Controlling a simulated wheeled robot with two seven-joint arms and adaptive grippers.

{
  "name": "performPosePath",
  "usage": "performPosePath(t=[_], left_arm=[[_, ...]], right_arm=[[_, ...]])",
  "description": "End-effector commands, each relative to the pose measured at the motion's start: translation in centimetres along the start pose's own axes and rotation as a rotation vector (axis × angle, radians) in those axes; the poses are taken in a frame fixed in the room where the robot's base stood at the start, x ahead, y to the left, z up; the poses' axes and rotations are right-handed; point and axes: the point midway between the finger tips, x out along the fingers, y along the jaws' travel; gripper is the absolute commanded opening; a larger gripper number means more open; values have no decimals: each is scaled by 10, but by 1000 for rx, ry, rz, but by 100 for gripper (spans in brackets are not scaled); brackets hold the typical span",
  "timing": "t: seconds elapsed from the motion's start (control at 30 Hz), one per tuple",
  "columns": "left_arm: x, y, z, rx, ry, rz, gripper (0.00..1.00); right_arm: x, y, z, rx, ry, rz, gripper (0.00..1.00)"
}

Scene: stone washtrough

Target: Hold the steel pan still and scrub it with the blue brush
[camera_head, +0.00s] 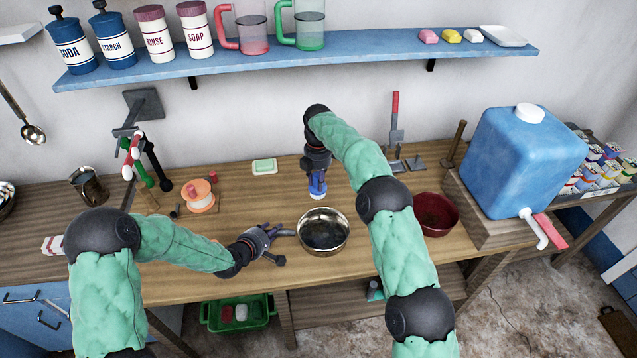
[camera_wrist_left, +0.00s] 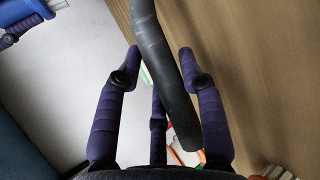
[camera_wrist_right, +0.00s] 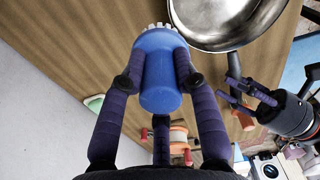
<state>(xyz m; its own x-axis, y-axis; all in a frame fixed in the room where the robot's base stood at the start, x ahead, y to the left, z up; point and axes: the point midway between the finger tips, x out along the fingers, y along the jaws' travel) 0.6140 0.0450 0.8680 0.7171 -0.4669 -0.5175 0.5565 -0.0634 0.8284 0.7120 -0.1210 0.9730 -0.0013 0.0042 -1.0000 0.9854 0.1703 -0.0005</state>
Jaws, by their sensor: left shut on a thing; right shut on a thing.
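The steel pan (camera_head: 323,230) stands on the wooden table near its front edge, its handle pointing left. My left gripper (camera_head: 264,236) is shut on the pan's dark handle (camera_wrist_left: 165,75), which runs between its fingers in the left wrist view. My right gripper (camera_head: 317,175) is shut on the blue brush (camera_wrist_right: 160,80). The brush is behind the pan and apart from it in the head view, with its pale bristles (camera_wrist_right: 155,27) at the far end from my palm in the right wrist view. The pan (camera_wrist_right: 222,22) lies beside the brush there.
A dark red bowl (camera_head: 437,214) stands right of the pan, beyond my right arm. A green soap bar on a dish (camera_head: 264,166) and an orange spool (camera_head: 197,192) lie behind left. A large blue water container (camera_head: 520,155) stands at the right. Bare table lies around the pan.

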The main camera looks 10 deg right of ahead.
Motion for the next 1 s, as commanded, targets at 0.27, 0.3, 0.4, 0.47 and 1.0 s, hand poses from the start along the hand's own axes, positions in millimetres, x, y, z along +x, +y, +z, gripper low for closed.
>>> performPosePath(t=[0.27, 0.3, 0.4, 0.47, 1.0], left_arm=[[0, -2, 0, 0, -1, -4, 0], [0, -2, 0, 0, -1, -4, 0], [0, -2, 0, 0, -1, -3, 61], [0, -1, 0, 0, -1, -3, 66], [-19, 1, -1, 0, 1, 1, 66]], right_arm=[[0, 0, 0, 1, 0, 1, 0], [0, 0, 0, 1, 0, 1, 0], [0, 0, 0, 1, 0, 1, 0], [0, 0, 0, 1, 0, 1, 0], [-1, 0, 0, 1, 0, 1, 0]])
